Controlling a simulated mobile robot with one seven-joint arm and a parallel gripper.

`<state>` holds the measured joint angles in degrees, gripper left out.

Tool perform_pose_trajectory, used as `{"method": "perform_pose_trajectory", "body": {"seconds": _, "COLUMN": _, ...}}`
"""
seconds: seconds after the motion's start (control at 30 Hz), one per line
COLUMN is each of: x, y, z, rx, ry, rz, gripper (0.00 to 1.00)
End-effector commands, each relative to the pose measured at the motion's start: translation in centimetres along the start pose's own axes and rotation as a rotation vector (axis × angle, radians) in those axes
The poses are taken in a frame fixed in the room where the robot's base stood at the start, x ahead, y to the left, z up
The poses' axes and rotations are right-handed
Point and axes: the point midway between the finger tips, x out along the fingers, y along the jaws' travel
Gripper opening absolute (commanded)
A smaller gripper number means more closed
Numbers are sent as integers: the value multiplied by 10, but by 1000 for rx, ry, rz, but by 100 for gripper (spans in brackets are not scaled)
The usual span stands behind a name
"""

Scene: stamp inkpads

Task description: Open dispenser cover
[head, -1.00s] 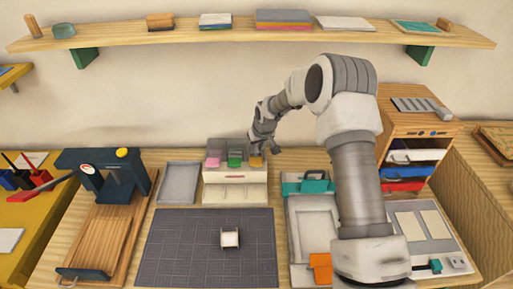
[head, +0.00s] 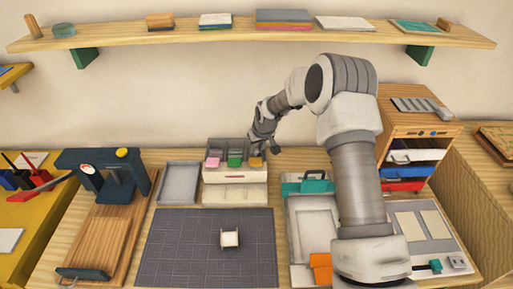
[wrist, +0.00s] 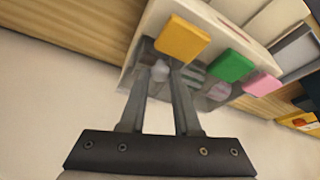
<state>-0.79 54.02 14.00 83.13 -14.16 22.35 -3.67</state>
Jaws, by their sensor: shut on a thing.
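The dispenser (head: 236,193) is a white box on the table with grey, see-through-looking compartments at its back. Pink (head: 213,162), green (head: 235,161) and yellow (head: 255,162) tabs line its upper front. My gripper (head: 257,148) is at its back right end, behind the yellow tab. In the wrist view my gripper (wrist: 164,68) has its two fingers close together around a small pale part of the clear dispenser cover (wrist: 205,92), beside the yellow tab (wrist: 182,40). The exact contact is blurred. Green (wrist: 231,65) and pink (wrist: 262,84) tabs lie further right.
A teal-clamped board (head: 305,184) is to the right. A shelf (head: 130,40) runs above.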

Motion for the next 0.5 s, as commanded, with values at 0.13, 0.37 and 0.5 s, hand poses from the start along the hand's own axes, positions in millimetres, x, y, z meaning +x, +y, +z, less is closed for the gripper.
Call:
{"method": "perform_pose_trajectory", "body": {"seconds": 0.13, "x": 3, "y": -7, "z": -2, "rx": -1, "ry": 1, "rz": 0, "gripper": 0}}
{"method": "perform_pose_trajectory", "body": {"seconds": 0.37, "x": 11, "y": -49, "z": -18, "rx": -5, "ry": 3, "rz": 0, "gripper": 0}}
{"method": "perform_pose_trajectory", "body": {"seconds": 0.5, "x": 13, "y": -68, "z": -26, "rx": -2, "ry": 3, "rz": -1, "gripper": 0}}
